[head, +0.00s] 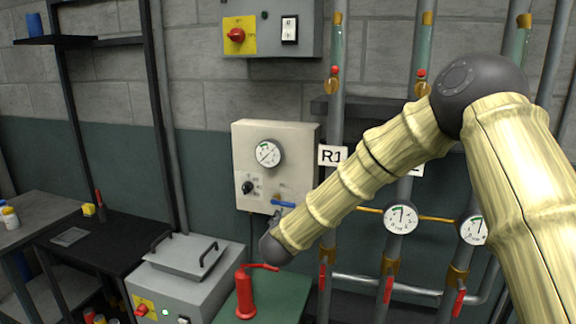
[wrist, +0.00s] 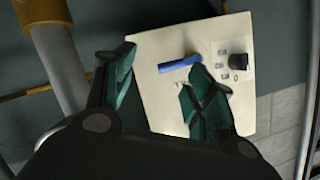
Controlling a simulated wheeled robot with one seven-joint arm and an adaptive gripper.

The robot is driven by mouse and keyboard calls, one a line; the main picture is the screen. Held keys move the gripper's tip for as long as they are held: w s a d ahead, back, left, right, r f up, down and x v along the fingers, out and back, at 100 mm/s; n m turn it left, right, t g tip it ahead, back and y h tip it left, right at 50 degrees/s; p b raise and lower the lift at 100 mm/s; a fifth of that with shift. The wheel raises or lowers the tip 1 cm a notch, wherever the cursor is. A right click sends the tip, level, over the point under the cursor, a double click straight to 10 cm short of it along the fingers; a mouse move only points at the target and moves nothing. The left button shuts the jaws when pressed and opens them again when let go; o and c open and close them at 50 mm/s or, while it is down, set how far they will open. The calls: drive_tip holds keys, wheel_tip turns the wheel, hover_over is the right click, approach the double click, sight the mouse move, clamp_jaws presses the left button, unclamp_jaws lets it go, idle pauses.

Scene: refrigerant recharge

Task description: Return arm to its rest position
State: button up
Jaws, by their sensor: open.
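My arm reaches from the right of the head view toward the cream control box (head: 246,160) on the wall. My gripper (wrist: 162,78) is open and empty in the wrist view, its two green-padded fingers apart. The box's cream face (wrist: 158,100) lies beyond the fingers. Its blue lever (wrist: 180,63) shows between and above the fingertips, and a black knob (wrist: 238,61) is to the right. In the head view the blue lever (head: 283,204) sits near the box's lower edge, just above my gripper, which is mostly hidden by my wrist.
A red extinguisher-shaped bottle (head: 246,294) stands on a green-topped surface (head: 280,297) below my wrist. A grey lidded machine (head: 190,270) is at left. Vertical pipes (head: 337,120) with gauges (head: 401,218) and red-handled valves stand behind my arm. A grey switch box (head: 268,50) hangs above.

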drive_tip(key=s+d+f+n+g+y+b, duration=0.15)
drive_tip(key=s+d+f, duration=0.25)
drive_tip(key=s+f, duration=0.6)
drive_tip(key=s+d+f+n+g, duration=0.25)
drive_tip(key=s+f, duration=0.35)
drive_tip(key=f, duration=0.8)
drive_tip(key=s+d+f+n+g+b, duration=0.1)
drive_tip(key=s+d+f+g, duration=0.25)
drive_tip(key=s+f, duration=0.65)
drive_tip(key=s+d+f+g, duration=0.2)
drive_tip(key=s+d+f, duration=0.2)
drive_tip(key=s, duration=0.6)
drive_tip(key=s+d+f+n+g+b, duration=0.1)
drive_tip(key=s+d+f, duration=0.3)
drive_tip(key=s, duration=0.7)
drive_tip(key=s+d+f+n+g+b, duration=0.1)
drive_tip(key=s+d+f+g, duration=0.3)
drive_tip(key=s, duration=0.6)
drive_tip(key=shift+s+d+f, duration=0.35)
drive_tip(key=shift+s+f, duration=0.05)
drive_tip(key=shift+f, duration=0.5)
